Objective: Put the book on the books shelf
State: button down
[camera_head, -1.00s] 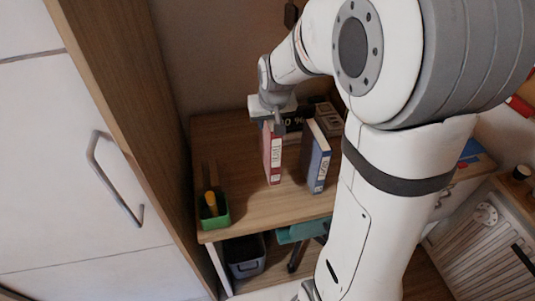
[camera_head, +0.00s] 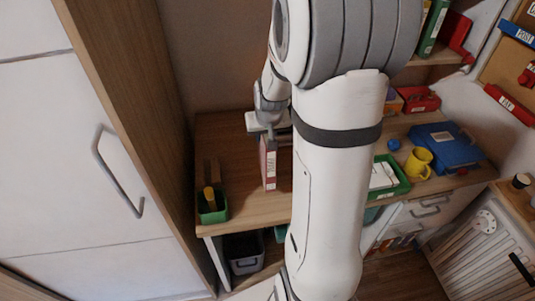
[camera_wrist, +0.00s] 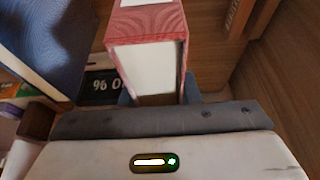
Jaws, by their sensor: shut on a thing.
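A red book (camera_head: 269,168) with a white spine label stands upright on the wooden desk at the left in the head view. My gripper (camera_head: 269,132) is at its top, reaching down from above. In the wrist view the red book (camera_wrist: 148,28) lies between the fingers of my gripper (camera_wrist: 160,96), which is shut on it. I cannot tell whether its lower edge touches the desk. A blue book (camera_wrist: 45,45) shows at the left of the wrist view; my arm hides it in the head view. A shelf (camera_head: 438,58) at the upper right bears a green binder (camera_head: 433,28) and a red one.
A tall cabinet (camera_head: 90,150) stands close on the left. A green pen cup (camera_head: 212,206) is at the desk's front left. A green tray (camera_head: 390,178), yellow mug (camera_head: 419,163) and blue folder (camera_head: 446,146) lie to the right.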

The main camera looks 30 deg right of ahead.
jog(key=shift+s+f, duration=0.15)
jog(key=shift+f, duration=2.4)
jog(key=shift+f, duration=0.2)
jog(key=c, duration=1.1)
grip_release()
jog(key=shift+r, duration=0.15)
